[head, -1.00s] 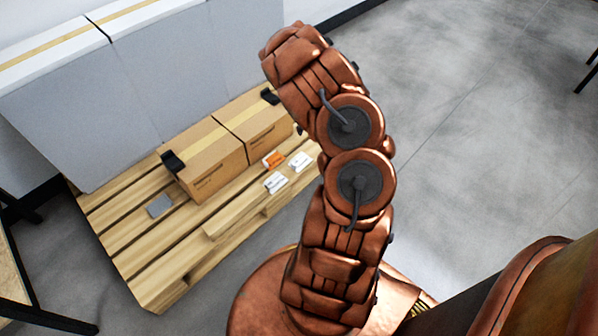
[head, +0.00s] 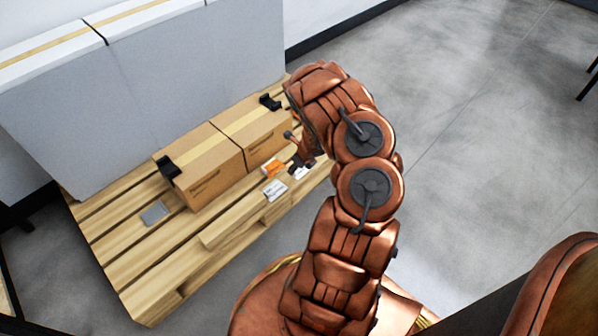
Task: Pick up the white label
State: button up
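One white label (head: 276,190) with dark print lies on the wooden pallet (head: 137,290) in front of the cardboard boxes. Another white label (head: 301,173) lies to its right, and my gripper hides most of it. An orange-and-white label (head: 273,167) lies between the front white label and the right box. My gripper (head: 292,151) reaches down over the right end of the pallet. Its two dark finger ends are spread apart, with one near the right box and one by the partly hidden white label. I see nothing held between them. Whether it touches that label cannot be told.
Two taped cardboard boxes (head: 205,172) stand side by side, with black clip-like parts (head: 168,167) at their top edges. A grey plate (head: 155,213) lies on the pallet's left part. Large grey-white boxes (head: 180,85) stand behind. Open floor (head: 470,130) lies to the right.

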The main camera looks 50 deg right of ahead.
jog(key=shift+b+x, duration=0.3)
jog(key=shift+x, duration=1.6)
jog(key=shift+s, duration=0.1)
jog(key=shift+c, duration=0.2)
grip_shut()
